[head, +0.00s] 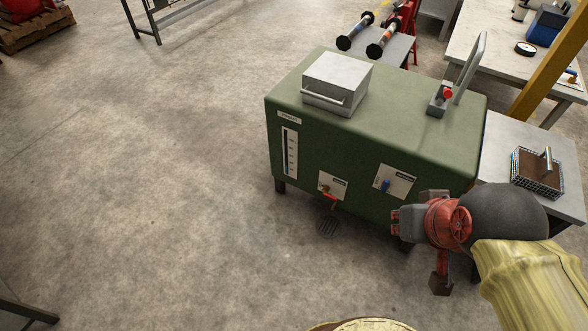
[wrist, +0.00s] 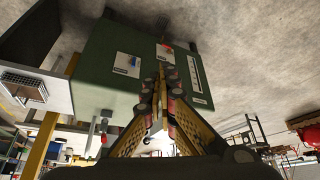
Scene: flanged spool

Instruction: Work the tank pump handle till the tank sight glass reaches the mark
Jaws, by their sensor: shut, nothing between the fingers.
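The green tank (head: 375,135) stands on the floor right of centre. Its sight glass (head: 290,152) is a narrow upright strip with dark tick marks at the left of the front face; its liquid level is too small to read surely. The grey pump handle (head: 470,68) rises, tilted, from a bracket with a red knob on the tank's top right. My gripper (head: 398,220) is shut and empty, low before the tank's front right, apart from the handle. The wrist view, upside down, shows my fingers (wrist: 160,95) together and the sight glass (wrist: 194,74).
The front face carries a red-handled valve (head: 330,196) above a floor drain (head: 327,225), and a blue valve (head: 386,185). A grey box with a bar (head: 337,82) sits on top. A side table (head: 505,140) holding a wire basket (head: 538,173) stands right. Floor at left is clear.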

